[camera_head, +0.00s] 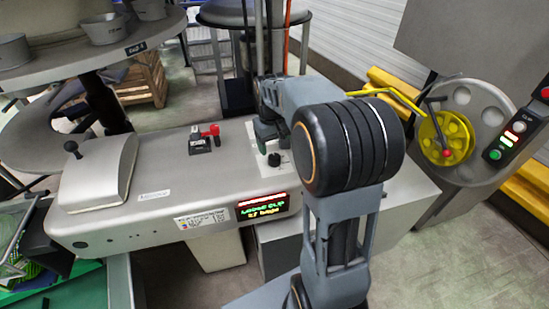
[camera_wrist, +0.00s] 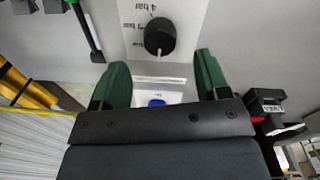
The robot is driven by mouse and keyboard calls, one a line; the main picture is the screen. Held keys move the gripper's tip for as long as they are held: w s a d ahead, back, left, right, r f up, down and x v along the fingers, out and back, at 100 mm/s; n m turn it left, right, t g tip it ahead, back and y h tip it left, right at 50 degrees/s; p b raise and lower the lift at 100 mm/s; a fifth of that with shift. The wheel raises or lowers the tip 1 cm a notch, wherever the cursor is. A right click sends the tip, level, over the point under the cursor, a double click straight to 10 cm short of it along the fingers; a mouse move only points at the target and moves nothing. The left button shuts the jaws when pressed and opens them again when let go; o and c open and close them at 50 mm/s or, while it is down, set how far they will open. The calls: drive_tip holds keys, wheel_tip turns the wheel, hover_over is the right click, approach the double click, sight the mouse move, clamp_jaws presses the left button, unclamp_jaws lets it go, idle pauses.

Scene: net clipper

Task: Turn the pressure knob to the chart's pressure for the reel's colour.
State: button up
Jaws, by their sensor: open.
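The black round pressure knob (camera_wrist: 160,38) sits on a white plate with bar labels, one upside down reading 4 bar. A pale mark shows at the knob's lower edge in the wrist view. My gripper (camera_wrist: 160,62) is open, its green fingers either side of the knob's line but apart from it. In the head view the knob (camera_head: 274,159) is on the machine top, just below my gripper (camera_head: 262,137). The chart (camera_head: 202,218) is a small label on the machine front, its text too small to read. The reel (camera_head: 455,138) at right has a yellow hub.
A lit display (camera_head: 263,206) is beside the chart. A black box with a red lever (camera_head: 205,138) stands left of the knob. A lidded housing (camera_head: 98,172) is on the machine's left end. A button panel (camera_head: 516,130) is at the right.

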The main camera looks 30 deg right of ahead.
sight(274, 157)
drive_tip(key=shift+d+f, duration=0.1)
drive_tip(key=shift+f, duration=2.9)
drive_tip(key=c, duration=0.9)
drive_tip(key=shift+c, duration=0.2)
drive_tip(key=shift+m, duration=0.3)
drive_tip(key=m, duration=0.4)
drive_tip(key=shift+m, duration=0.3)
drive_tip(key=shift+w+r+m+p, duration=0.1)
drive_tip(key=shift+m+p, duration=0.2)
drive_tip(key=shift+m, duration=1.9)
